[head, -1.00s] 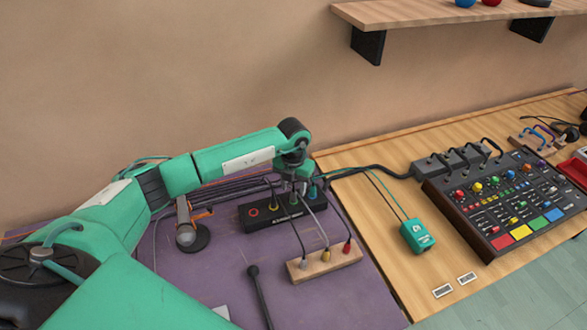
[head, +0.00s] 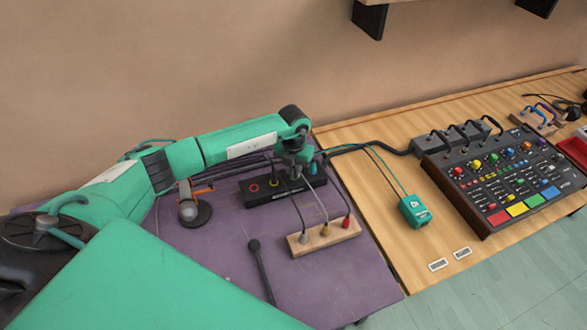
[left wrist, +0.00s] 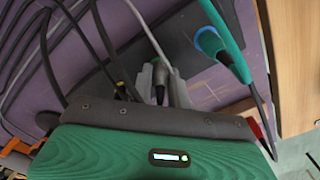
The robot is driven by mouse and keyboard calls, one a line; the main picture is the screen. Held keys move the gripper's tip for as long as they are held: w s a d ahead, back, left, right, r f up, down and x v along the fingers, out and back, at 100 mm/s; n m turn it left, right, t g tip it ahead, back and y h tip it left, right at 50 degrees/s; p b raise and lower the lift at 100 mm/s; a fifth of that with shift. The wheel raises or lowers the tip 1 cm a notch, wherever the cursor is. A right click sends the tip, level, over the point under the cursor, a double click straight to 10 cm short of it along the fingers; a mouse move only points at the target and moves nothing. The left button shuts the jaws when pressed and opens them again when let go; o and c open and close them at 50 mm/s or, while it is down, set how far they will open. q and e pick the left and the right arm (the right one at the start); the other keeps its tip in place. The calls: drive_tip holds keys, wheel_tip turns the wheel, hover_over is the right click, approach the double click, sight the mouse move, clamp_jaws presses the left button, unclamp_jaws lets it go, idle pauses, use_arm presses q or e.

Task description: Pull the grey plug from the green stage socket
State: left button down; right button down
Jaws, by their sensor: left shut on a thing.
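My left gripper (head: 298,173) points down over the right part of the black stage box (head: 257,191), just left of a blue plug (head: 315,167). In the left wrist view my left gripper (left wrist: 161,84) is shut on the grey plug (left wrist: 161,74), with a grey cable rising from it. My right gripper is not in view.
A wooden block (head: 323,238) with several plugs stands in front of the box. A microphone (head: 259,265) lies on the purple surface (head: 210,255). A teal box (head: 415,211) and a mixer (head: 505,178) are to the right. Black cables run close to the gripper.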

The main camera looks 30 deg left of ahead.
use_arm(q)
drive_tip(key=shift+r, duration=0.15)
drive_tip(key=shift+r+p, duration=0.45)
drive_tip(key=shift+r, duration=0.35)
drive_tip(key=shift+r, duration=0.15)
drive_tip(key=shift+r+p, duration=1)
drive_tip(key=shift+r, duration=0.5)
